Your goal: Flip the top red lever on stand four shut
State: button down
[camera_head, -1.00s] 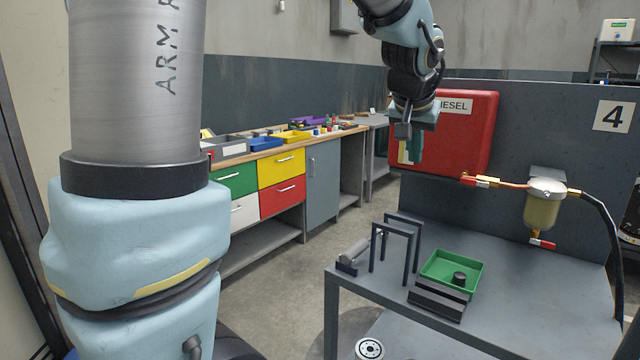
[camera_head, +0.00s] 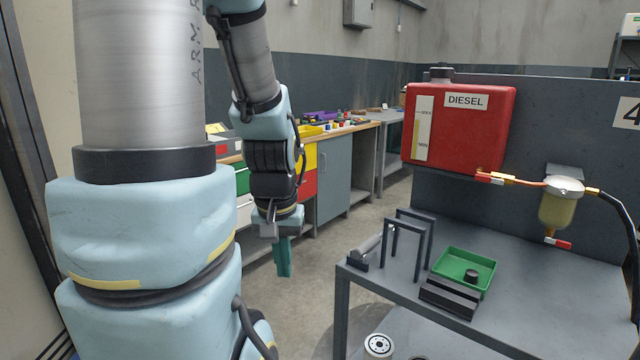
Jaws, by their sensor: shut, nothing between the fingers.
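Stand four is a grey bench (camera_head: 590,290) with a dark back panel and a number 4 sign (camera_head: 628,113), cut by the right edge. The top red lever (camera_head: 488,177), red and white, sits on the fuel line just under the red DIESEL tank (camera_head: 465,135) and looks roughly in line with the pipe. A second red-and-white lever (camera_head: 557,243) is under the filter bowl (camera_head: 560,207). My gripper (camera_head: 284,262) hangs pointing down, its teal fingers shut and empty, well left of the stand and apart from both levers.
On the bench stand a dark frame (camera_head: 410,222), a grey cylinder on a holder (camera_head: 368,248), a green tray (camera_head: 488,256) and a dark stepped block (camera_head: 447,298). A drawer workbench (camera_head: 335,180) runs behind my arm. Floor shows between them.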

aim_at(489, 179)
jog(key=z, duration=4.4)
jog(key=u, duration=0.75)
jog(key=k+j+u, duration=0.2)
jog(key=j+u, duration=0.2)
jog(key=k+j+u, duration=0.2)
jog(key=j+u, duration=0.25)
jog(key=k+j+u, duration=0.1)
jog(key=j+u, duration=0.3)
jog(key=l, duration=0.1)
